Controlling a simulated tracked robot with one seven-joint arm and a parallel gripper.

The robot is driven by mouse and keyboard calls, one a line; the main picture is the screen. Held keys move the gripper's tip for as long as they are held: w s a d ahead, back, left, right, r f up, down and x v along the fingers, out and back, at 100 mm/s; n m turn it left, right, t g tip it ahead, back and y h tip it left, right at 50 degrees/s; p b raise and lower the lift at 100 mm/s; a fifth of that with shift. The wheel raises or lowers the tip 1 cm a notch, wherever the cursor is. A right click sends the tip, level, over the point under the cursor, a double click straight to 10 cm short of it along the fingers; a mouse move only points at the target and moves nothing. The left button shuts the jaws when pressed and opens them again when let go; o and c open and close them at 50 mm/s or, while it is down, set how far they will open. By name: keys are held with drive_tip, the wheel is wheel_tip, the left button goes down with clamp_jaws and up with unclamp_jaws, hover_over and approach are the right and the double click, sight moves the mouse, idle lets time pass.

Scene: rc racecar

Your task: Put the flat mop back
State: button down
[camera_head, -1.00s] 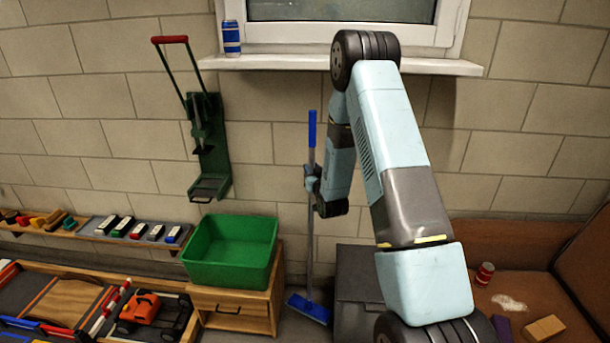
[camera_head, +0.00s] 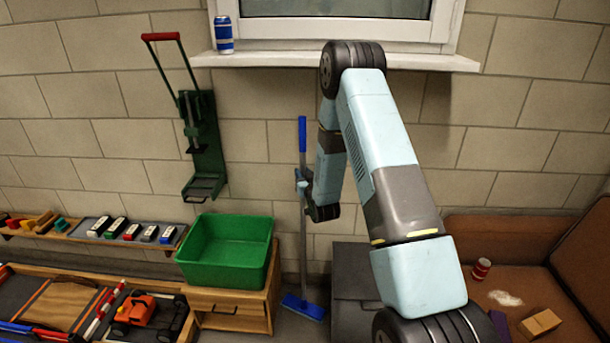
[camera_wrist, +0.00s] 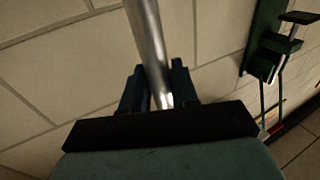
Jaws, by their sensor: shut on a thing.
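The flat mop (camera_head: 303,240) has a grey pole, a blue grip at the top and a flat blue head (camera_head: 304,307) low by the floor. It stands nearly upright near the tiled wall, between the wooden cabinet and the dark grey box. My gripper (camera_head: 302,183) is shut on the pole, below the blue grip. In the wrist view the metal pole (camera_wrist: 147,50) runs between the two dark fingers of my gripper (camera_wrist: 160,88). Whether the head touches the floor I cannot tell.
A green bin (camera_head: 228,250) sits on the wooden cabinet (camera_head: 233,305) left of the mop. A dark grey box (camera_head: 351,285) stands right of it. A green wall-mounted device (camera_head: 204,145) hangs at left. A blue can (camera_head: 223,35) stands on the windowsill (camera_head: 290,60).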

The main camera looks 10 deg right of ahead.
drive_tip(key=c, duration=0.9)
unclamp_jaws()
drive_tip(key=shift+o, duration=0.2)
drive_tip(key=shift+s, duration=0.1)
drive_tip(key=s+d, duration=0.1)
drive_tip(key=s, duration=1.1)
drive_tip(key=s+r+g+h, duration=0.1)
drive_tip(key=s+r+g, duration=0.15)
drive_tip(key=r, duration=0.75)
drive_tip(key=s+r+g, duration=0.2)
drive_tip(key=r+g, duration=0.2)
drive_tip(key=r, duration=0.6)
drive_tip(key=s+r+g, duration=0.3)
drive_tip(key=s+r, duration=0.3)
drive_tip(key=s, duration=1)
drive_tip(key=s+r+m+g, duration=0.1)
drive_tip(key=s+r+g, duration=0.2)
drive_tip(key=s, duration=1.3)
wheel_tip(320, 180, up, 3)
drive_tip(key=shift+a+f+h, duration=0.15)
drive_tip(key=shift+h, duration=0.15)
drive_tip(key=shift+s+g, duration=0.1)
drive_tip(key=shift+g, duration=0.15)
